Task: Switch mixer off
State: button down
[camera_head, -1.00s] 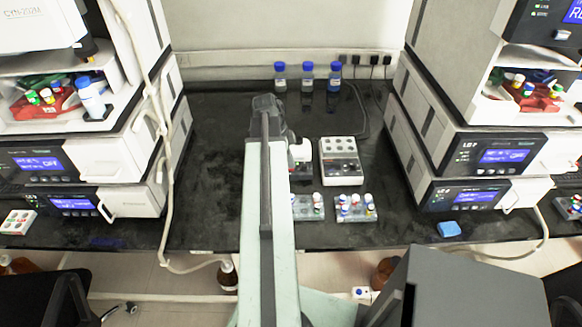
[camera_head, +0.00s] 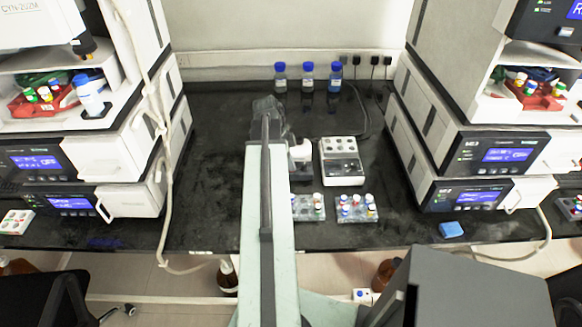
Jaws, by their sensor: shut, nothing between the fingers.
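A small white device, seemingly the mixer (camera_head: 301,152), stands on the black bench just right of my arm. My arm hides its left part, and I cannot make out its switch. My gripper (camera_head: 268,106) is at the dark far end of my arm, behind and to the left of the white device. It is shut and empty. Its fingertips are too dark and small to show clearly, and I cannot tell whether they touch anything.
A white block with round wells (camera_head: 341,148) stands right of the mixer. Vial racks (camera_head: 356,209) sit in front. Blue-capped bottles (camera_head: 308,88) stand at the back. Instrument stacks flank the bench (camera_head: 215,160), whose left middle is clear. A blue sponge (camera_head: 451,229) lies at the right front edge.

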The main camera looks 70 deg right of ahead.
jog(key=shift+r+p, duration=2.55)
jog(key=shift+r, duration=0.05)
jog(key=shift+f, duration=0.1)
